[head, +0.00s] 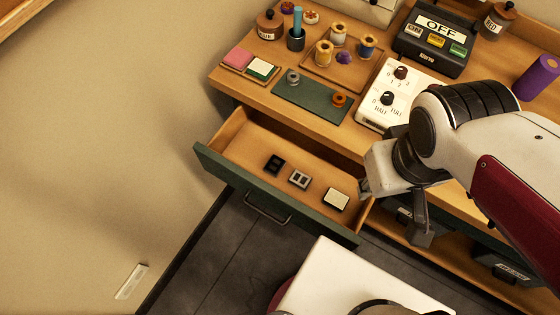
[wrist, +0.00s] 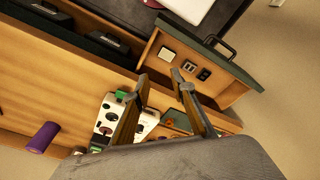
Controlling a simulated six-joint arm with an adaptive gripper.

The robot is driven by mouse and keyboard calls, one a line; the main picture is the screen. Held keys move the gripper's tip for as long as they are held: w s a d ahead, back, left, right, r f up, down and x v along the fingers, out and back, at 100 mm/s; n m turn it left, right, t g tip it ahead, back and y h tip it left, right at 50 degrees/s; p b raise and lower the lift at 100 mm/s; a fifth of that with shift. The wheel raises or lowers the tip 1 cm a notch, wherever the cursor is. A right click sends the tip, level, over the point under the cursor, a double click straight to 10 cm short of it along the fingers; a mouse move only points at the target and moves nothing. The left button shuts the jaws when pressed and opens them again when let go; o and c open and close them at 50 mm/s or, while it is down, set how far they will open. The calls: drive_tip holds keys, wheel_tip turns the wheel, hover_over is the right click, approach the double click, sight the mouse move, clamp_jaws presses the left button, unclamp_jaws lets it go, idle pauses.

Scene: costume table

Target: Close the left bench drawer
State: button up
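The left bench drawer (head: 234,179) is pulled out from the bench, with a dark green front and a metal handle (head: 267,210). Inside lie a black piece (head: 274,164), a grey piece (head: 300,179) and a pale piece (head: 337,199). The drawer also shows in the wrist view, its green front (wrist: 208,53) at the upper right. My gripper (head: 390,212) is beside the drawer's right end in the head view, apparently above it. In the wrist view my gripper (wrist: 161,80) has its two fingers spread apart with nothing between them. Whether it touches the drawer I cannot tell.
The bench top (head: 247,92) holds a green mat (head: 312,101), a wooden tray (head: 318,70) of spools, a white dial box (head: 396,90) and a black OFF box (head: 436,40). Dark bins (head: 505,268) stand on the lower shelf.

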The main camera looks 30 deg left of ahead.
drive_tip(key=s+a+f+n+h, duration=0.1)
drive_tip(key=s+a+f+n, duration=0.4)
drive_tip(key=a, duration=0.4)
drive_tip(key=n, duration=0.5)
approach(256, 209)
drive_tip(key=shift+s+d+t, duration=0.2)
drive_tip(key=shift+s+t, duration=0.05)
drive_tip(key=shift+t, duration=0.05)
drive_tip(key=shift+f, duration=0.15)
drive_tip(key=shift+w+f, duration=0.25)
drive_tip(key=shift+f, duration=1)
drive_tip(key=shift+w+f, duration=0.25)
drive_tip(key=shift+f, duration=0.95)
drive_tip(key=shift+w+f, duration=0.25)
drive_tip(key=shift+f, duration=1)
clamp_jaws()
